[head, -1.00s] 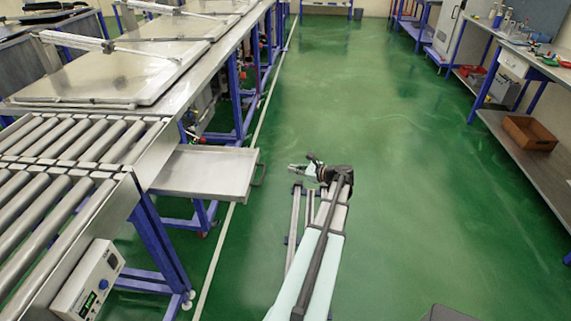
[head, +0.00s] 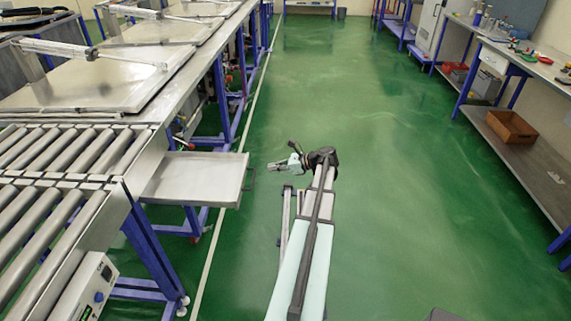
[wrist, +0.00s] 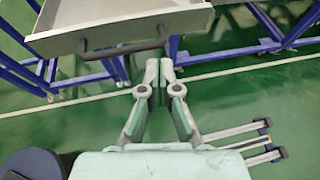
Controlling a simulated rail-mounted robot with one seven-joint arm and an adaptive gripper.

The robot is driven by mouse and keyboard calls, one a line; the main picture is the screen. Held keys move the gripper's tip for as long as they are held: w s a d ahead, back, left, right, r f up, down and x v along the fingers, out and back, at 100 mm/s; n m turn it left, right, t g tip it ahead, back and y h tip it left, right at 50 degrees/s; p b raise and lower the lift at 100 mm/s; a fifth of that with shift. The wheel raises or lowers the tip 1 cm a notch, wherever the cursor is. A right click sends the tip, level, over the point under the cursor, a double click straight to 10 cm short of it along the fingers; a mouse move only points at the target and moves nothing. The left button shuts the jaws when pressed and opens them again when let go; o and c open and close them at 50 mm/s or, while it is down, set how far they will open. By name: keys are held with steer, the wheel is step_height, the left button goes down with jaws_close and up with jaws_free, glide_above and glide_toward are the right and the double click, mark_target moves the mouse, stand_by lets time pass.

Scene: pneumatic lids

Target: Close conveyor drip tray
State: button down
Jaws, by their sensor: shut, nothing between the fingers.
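The drip tray (head: 196,178) is a shallow metal drawer pulled out from under the conveyor, towards the aisle. Its dark bar handle (head: 249,178) is on its right end. In the wrist view the tray (wrist: 125,22) is at the top, with the handle (wrist: 122,48) across its near face. My gripper (head: 272,165) is to the right of the handle, apart from it, pointing left towards it. In the wrist view my gripper (wrist: 160,66) is shut and empty, its fingertips just below the right end of the handle.
The roller conveyor (head: 60,175) stands on blue legs at the left, with a control box (head: 88,287) below it. A workbench with a brown bin (head: 510,127) on its lower shelf lines the right. The green aisle floor between is clear.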

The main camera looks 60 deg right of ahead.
steer(key=shift+p+x, duration=0.6)
steer(key=shift+x, duration=2.1)
